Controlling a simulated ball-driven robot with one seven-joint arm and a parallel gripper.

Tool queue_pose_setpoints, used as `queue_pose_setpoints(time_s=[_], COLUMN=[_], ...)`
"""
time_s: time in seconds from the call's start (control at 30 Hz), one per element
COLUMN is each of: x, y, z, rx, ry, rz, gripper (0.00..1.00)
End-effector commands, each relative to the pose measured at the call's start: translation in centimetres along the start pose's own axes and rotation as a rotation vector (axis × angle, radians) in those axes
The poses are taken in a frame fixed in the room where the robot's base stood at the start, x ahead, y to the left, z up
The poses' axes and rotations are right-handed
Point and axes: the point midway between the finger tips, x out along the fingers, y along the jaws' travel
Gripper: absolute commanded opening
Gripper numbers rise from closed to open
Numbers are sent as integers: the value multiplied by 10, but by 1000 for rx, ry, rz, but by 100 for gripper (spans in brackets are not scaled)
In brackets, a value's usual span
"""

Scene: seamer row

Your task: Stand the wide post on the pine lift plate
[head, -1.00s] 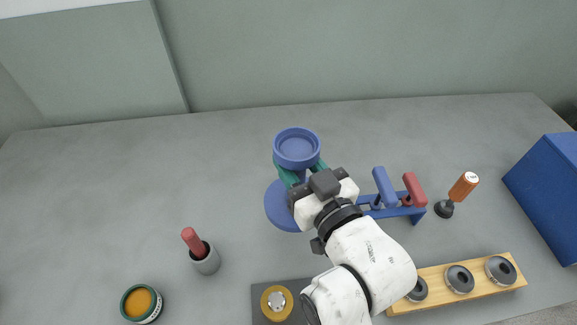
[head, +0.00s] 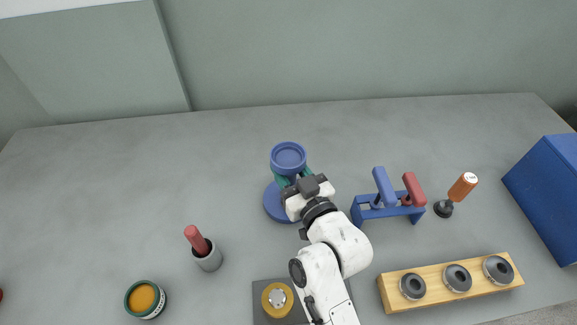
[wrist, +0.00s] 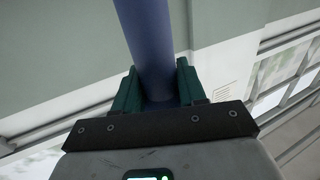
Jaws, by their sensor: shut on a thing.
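The wide post is a blue piece with a shallow round cup on top (head: 289,154), a stem and a broad round base disc (head: 275,207). My gripper (head: 293,180) is shut on its stem, between the cup and the base. In the wrist view the stem (wrist: 147,45) runs up between the green fingers (wrist: 156,95). It looks upright in the head view. My fingers and wrist hide part of it. I cannot tell whether its base touches the surface below. I cannot pick out the pine lift plate for sure.
A dark plate with a yellow disc (head: 277,299) lies in front. A wooden bar (head: 393,302) with three grey rings, a blue rack (head: 372,213) and an orange-handled tool (head: 462,187) are right. A grey cup (head: 207,259) and green-rimmed tin (head: 146,298) are left. The back-left bench is clear.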

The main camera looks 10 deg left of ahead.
Motion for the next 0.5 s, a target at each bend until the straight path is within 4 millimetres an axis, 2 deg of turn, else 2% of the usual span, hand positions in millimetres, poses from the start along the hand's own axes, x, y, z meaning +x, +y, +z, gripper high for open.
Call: queue_pose_setpoints(time_s=[0.23,0.27,0.5], x=[0,0,0], y=[0,0,0], z=[4,3,2], rx=[0,0,0], ry=[1,0,-1], rz=[0,0,0], gripper=[0,43,66])
